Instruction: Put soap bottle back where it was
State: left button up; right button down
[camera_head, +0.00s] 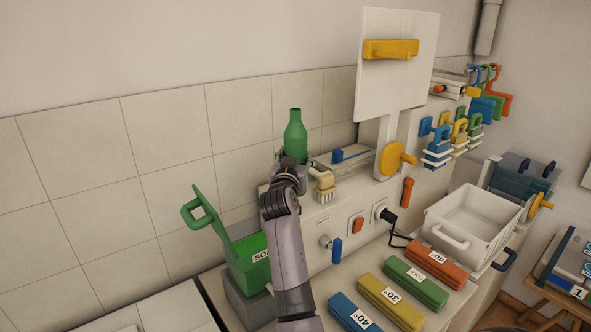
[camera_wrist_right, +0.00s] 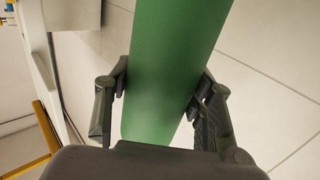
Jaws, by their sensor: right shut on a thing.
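The green soap bottle (camera_head: 295,138) is upright at the left end of the white raised cabinet (camera_head: 330,225). My right gripper (camera_head: 291,170) is shut around its lower part. In the right wrist view the bottle (camera_wrist_right: 170,60) fills the gap between the two dark fingers of the right gripper (camera_wrist_right: 163,82). The bottle's base is hidden behind my gripper, so I cannot tell whether it touches the cabinet top. My left gripper is not in view.
A brush (camera_head: 324,185) stands close to the right of my gripper, before a grey tray (camera_head: 345,162). A green soap box (camera_head: 250,265) with its lid raised is below left. Coloured blocks (camera_head: 415,283) lie on the lower counter, with a white basket (camera_head: 470,222) at right.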

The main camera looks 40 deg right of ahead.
notch_tip(320, 180, down, 4)
jog(key=shift+r, duration=0.15)
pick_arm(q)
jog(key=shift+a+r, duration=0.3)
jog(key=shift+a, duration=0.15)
pick_arm(e)
jog(key=shift+f, duration=0.3)
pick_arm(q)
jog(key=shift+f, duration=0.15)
pick_arm(e)
jog(key=c, duration=0.7)
grip_release()
jog(key=shift+c, duration=0.2)
jog(key=shift+r, duration=0.1)
